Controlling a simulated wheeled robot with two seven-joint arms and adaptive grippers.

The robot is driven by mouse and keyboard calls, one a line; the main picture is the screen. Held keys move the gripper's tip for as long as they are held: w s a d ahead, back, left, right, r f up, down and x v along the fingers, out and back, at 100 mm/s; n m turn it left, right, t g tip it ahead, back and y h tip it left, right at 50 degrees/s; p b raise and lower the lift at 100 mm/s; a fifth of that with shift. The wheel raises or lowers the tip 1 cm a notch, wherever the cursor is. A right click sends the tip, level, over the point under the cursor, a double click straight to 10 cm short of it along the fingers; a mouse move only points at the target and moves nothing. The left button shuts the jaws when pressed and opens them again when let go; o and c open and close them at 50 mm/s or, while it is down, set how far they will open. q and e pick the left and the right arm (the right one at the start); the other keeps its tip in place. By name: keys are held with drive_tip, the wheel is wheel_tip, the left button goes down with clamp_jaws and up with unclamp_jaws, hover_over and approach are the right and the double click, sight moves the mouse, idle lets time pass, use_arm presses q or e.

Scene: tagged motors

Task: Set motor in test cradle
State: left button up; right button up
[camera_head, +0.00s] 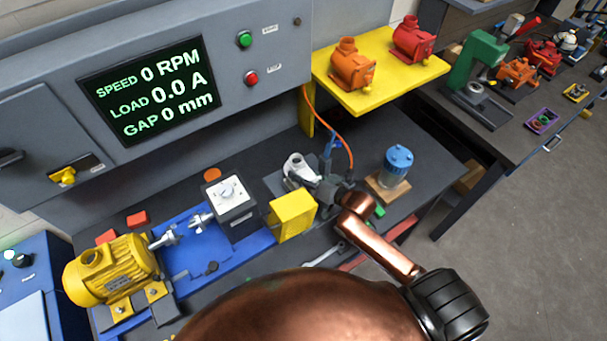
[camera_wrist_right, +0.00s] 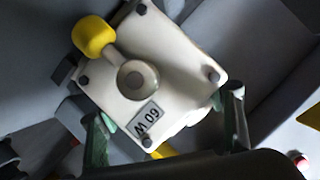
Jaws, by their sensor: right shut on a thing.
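A white motor (camera_head: 296,167) is at the middle of the bench in the head view, partly hidden by my right gripper (camera_head: 325,190). My left gripper is out of view.
A yellow motor (camera_head: 110,270) stands at left by a blue bed (camera_head: 195,255). A dial box (camera_head: 230,205) and yellow block (camera_head: 292,215) stand close left of my gripper. A blue-capped jar (camera_head: 397,165) is at right. A yellow shelf (camera_head: 375,95) holds orange and red motors.

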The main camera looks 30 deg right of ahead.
sight(316, 182)
drive_tip(key=o, duration=2.1)
drive_tip(key=shift+r, duration=0.15)
drive_tip(key=v, duration=1.2)
